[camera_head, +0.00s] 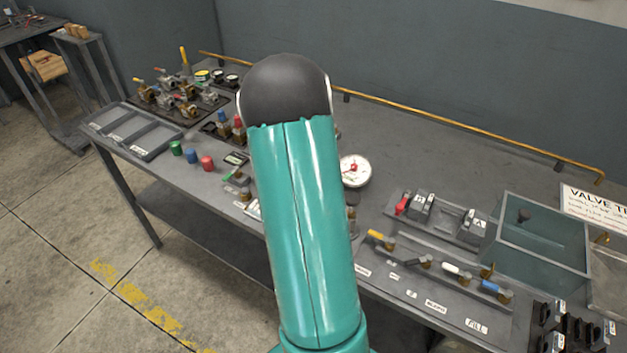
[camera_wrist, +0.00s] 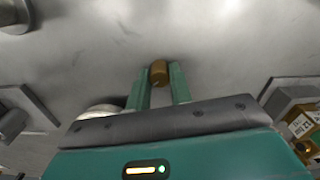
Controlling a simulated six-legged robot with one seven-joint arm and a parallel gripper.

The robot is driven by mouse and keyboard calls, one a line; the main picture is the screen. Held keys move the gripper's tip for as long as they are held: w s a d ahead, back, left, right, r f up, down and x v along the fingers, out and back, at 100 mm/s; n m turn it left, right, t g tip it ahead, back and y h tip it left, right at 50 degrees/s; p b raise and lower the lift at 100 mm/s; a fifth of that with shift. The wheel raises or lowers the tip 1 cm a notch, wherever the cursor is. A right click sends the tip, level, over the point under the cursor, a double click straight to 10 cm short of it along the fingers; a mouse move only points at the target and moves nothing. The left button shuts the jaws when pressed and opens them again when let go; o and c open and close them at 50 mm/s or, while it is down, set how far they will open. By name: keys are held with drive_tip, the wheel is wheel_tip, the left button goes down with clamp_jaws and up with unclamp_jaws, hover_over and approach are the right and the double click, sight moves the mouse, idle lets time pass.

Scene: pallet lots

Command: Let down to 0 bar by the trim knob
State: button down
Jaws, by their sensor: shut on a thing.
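A small brass knob (camera_wrist: 159,73) shows in the wrist view between the two teal fingers of my gripper (camera_wrist: 159,84). The gripper is shut on it. I take it for the trim knob, but no label on it can be read. In the head view my arm hides the gripper and the knob. A round white gauge (camera_head: 354,170) with a red mark at its middle stands on the bench just right of my arm; its reading is too small to tell. A pale round edge (camera_wrist: 103,109) shows left of the fingers in the wrist view.
The bench (camera_head: 390,140) carries a row of lever valves (camera_head: 425,262) and a clear-walled box (camera_head: 540,235) at right. Green, blue and red caps (camera_head: 192,156), a grey tray (camera_head: 135,130) and several valve fittings (camera_head: 180,95) stand at left. A brass pipe (camera_head: 450,123) runs along the back.

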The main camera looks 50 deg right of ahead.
drive_tip(key=n, duration=0.4)
drive_tip(key=shift+n, duration=2.3)
drive_tip(key=c, duration=1.3)
unclamp_jaws()
drive_tip(key=shift+o, duration=0.2)
drive_tip(key=shift+r, duration=0.1)
wheel_tip(320, 180, up, 14)
drive_tip(key=shift+f, duration=0.2)
